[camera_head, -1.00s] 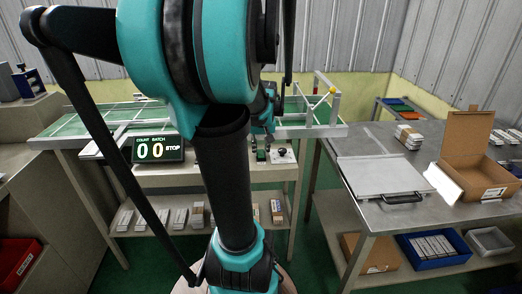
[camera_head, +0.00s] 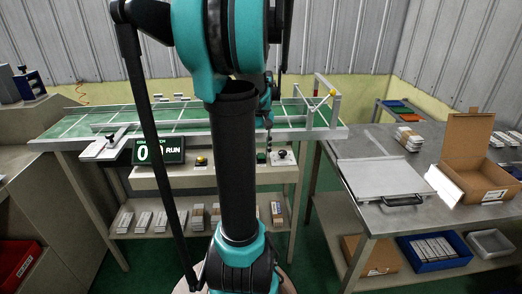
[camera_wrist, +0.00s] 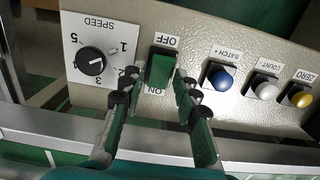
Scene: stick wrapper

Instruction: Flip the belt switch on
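The belt switch (camera_wrist: 160,68) is a green rocker on the beige control panel, between an OFF label at the top and an ON label at the bottom of the upside-down wrist view. It also shows small and green in the head view (camera_head: 261,157). My gripper (camera_wrist: 155,82) is open and empty, its two dark fingers apart on either side of the switch's lower end. I cannot tell whether they touch it.
A speed knob (camera_wrist: 91,61) sits left of the switch in the wrist view. Blue (camera_wrist: 222,77), white (camera_wrist: 265,90) and yellow (camera_wrist: 300,96) buttons are to the right. The green conveyor (camera_head: 180,116) stands behind the panel. A metal table (camera_head: 350,150) is at the right.

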